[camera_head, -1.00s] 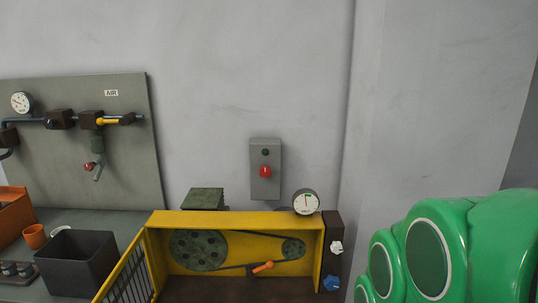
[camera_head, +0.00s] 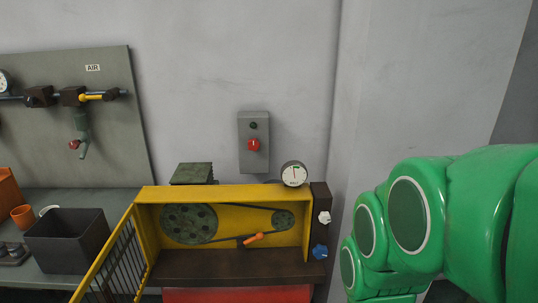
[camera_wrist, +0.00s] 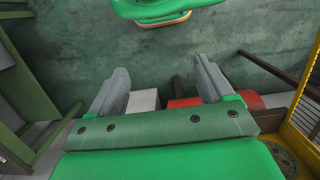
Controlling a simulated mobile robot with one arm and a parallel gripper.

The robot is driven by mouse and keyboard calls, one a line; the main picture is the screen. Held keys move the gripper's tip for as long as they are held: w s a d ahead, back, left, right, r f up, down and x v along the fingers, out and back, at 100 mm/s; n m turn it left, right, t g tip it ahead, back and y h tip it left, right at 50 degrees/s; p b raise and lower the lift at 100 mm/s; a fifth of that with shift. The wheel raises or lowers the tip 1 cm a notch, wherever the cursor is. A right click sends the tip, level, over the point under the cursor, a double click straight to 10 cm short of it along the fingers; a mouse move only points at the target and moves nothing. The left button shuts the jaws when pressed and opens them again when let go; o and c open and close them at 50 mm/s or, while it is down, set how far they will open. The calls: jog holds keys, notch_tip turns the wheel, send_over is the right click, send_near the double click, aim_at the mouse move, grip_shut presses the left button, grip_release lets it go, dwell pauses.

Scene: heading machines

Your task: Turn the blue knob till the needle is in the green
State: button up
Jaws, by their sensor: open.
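The blue knob (camera_head: 320,252) sits low on the dark panel at the right end of the yellow machine. A white knob (camera_head: 324,218) is above it on the same panel. The round gauge (camera_head: 294,174) stands on top of the machine; a green mark shows near the top of its dial, but the needle is too small to read surely. My gripper (camera_wrist: 160,85) shows in the wrist view with its two grey fingers apart and nothing between them. It is not visible in the head view, where my green arm is right of the blue knob. No contact with the knob shows.
The yellow machine's barred guard (camera_head: 115,265) stands open at left, exposing belt, pulleys and an orange handle (camera_head: 255,239). A grey box with a red switch (camera_head: 253,145) is on the wall. A dark bin (camera_head: 68,240) and an orange cup (camera_head: 22,215) stand on the left bench.

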jog(key=w+r+t, duration=0.2)
jog(key=w+t, duration=0.1)
jog(key=w, duration=1.1)
jog(key=n+t+h, duration=0.4)
jog(key=n+t, duration=0.1)
jog(key=t, duration=0.1)
send_near(322, 253)
notch_tip(322, 253, down, 5)
jog(key=d, duration=0.1)
jog(key=d+f+n+t+h, duration=0.4)
jog(key=d+f+n, duration=0.2)
jog(key=s+a+r+n+t+y, duration=0.1)
jog(key=a+n+t+y, duration=0.1)
jog(key=a+n+t, duration=0.55)
jog(key=shift+w+d+r+n+t, duration=0.2)
jog(key=shift+w+d+r+n, duration=0.35)
jog(key=shift+w, duration=0.65)
jog(key=shift+w+d+r+n+t, duration=0.2)
jog(key=shift+w+d+n, duration=0.2)
jog(key=shift+w+d, duration=0.55)
jog(key=shift+w+d+r+n+t, duration=0.15)
jog(key=shift+w+d+r+n, duration=0.3)
jog(key=shift+w, duration=0.95)
